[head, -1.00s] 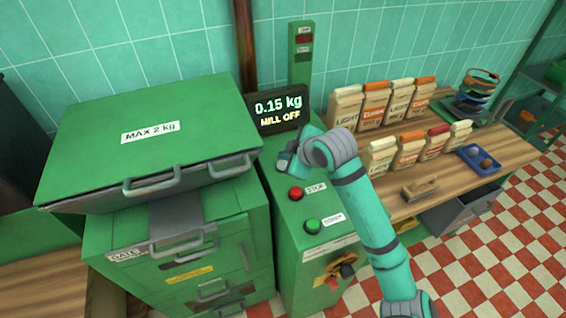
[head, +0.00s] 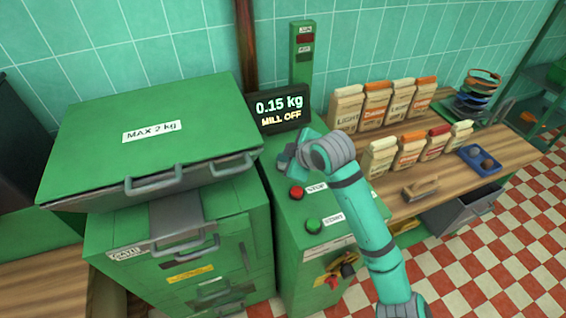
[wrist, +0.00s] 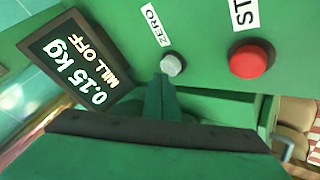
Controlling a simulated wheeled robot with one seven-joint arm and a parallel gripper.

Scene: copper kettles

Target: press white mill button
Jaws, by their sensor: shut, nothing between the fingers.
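The white button (wrist: 172,64) is a small pale round knob beside the ZERO label on the green control panel. My gripper (wrist: 160,80) is shut and empty, with its fingertips close beside the white button in the wrist view. I cannot tell whether they touch it. In the head view my gripper (head: 286,160) is over the panel just below the display, and the white button cannot be made out there. The display (head: 280,109) reads 0.15 kg and MILL OFF.
A red STOP button (head: 297,192) and a green button (head: 313,226) sit on the same panel, nearer the front. The green mill lid (head: 150,130) is to the left. Paper bags (head: 380,158) stand on the wooden bench to the right.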

